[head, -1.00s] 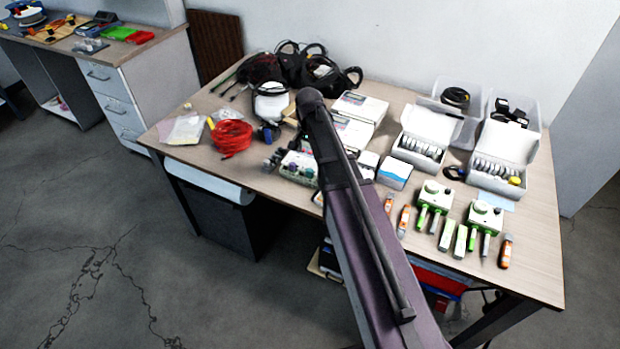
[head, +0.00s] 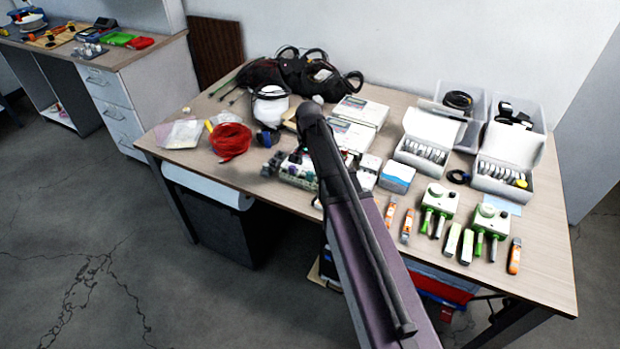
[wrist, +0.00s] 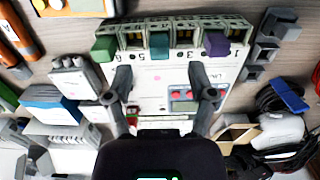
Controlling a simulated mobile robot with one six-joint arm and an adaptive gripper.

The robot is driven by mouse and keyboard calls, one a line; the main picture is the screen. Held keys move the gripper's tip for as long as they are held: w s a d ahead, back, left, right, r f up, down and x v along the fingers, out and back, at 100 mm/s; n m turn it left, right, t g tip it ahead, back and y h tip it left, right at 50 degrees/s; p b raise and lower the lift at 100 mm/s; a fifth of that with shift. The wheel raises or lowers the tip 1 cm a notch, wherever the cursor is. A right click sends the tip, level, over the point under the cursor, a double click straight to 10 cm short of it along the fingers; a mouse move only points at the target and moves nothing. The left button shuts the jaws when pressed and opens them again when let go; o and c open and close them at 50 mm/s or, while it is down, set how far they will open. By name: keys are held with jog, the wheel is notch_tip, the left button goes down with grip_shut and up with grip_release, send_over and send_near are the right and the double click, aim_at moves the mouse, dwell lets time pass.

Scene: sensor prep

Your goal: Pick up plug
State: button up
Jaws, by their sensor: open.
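A white multi-slot unit (wrist: 165,75) with numbered bays, a small display and two red buttons lies below my gripper. Green (wrist: 103,48), teal (wrist: 159,44) and purple (wrist: 216,43) plug-like blocks sit in its bays; I cannot tell which one is the plug meant. My gripper (wrist: 165,88) is open and empty in the wrist view, its two fingers apart over the unit, near its coloured blocks. In the head view the unit (head: 297,172) is partly hidden behind my arm, and the gripper cannot be made out.
Loose grey blocks (wrist: 280,24) lie right of the unit in the wrist view. A red cable coil (head: 230,140), a blue-white box (head: 397,176), white cases (head: 428,140) and green-white devices (head: 439,200) crowd the table. The front left of the table (head: 205,170) is fairly clear.

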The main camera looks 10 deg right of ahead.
aim_at(310, 173)
jog(key=shift+f, duration=0.1)
jog(key=shift+w+d+f+b, duration=0.15)
jog(key=shift+f+b, duration=2.4)
jog(key=shift+b, duration=0.1)
grip_shut()
